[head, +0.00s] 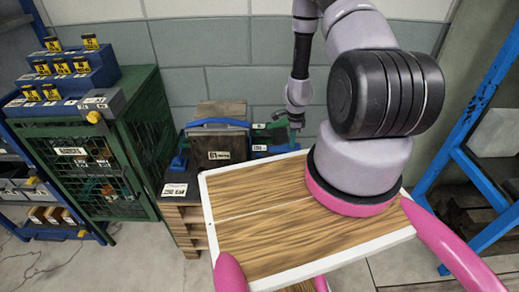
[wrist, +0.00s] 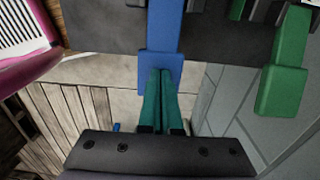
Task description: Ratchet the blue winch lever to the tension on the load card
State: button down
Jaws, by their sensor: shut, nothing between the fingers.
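The blue winch lever (wrist: 163,35) runs down from the top of the wrist view and ends in a thicker blue block. In the head view, blue parts (head: 283,148) show low beside the crate, partly behind my arm. My gripper (wrist: 160,72) has its teal fingers together and empty, with the tips at the lower end of the blue block; I cannot tell whether they touch it. It also shows small in the head view (head: 295,122). A white card (head: 174,190) lies at the pallet's front left; its print is too small to read.
A green lever (wrist: 282,90) hangs to the right of the blue one. A wooden crate (head: 218,142) under a blue strap (head: 217,122) stands on stacked pallets (head: 184,225). A green mesh cabinet (head: 142,130) stands left. A blue rack (head: 478,110) stands right. A tiled wall is behind.

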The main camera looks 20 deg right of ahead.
jog(key=shift+r, duration=2.4)
jog(key=shift+f, duration=0.15)
jog(key=shift+f, duration=2.9)
jog(key=shift+r, duration=3.05)
jog(key=shift+f, duration=3.1)
jog(key=shift+r, duration=3.1)
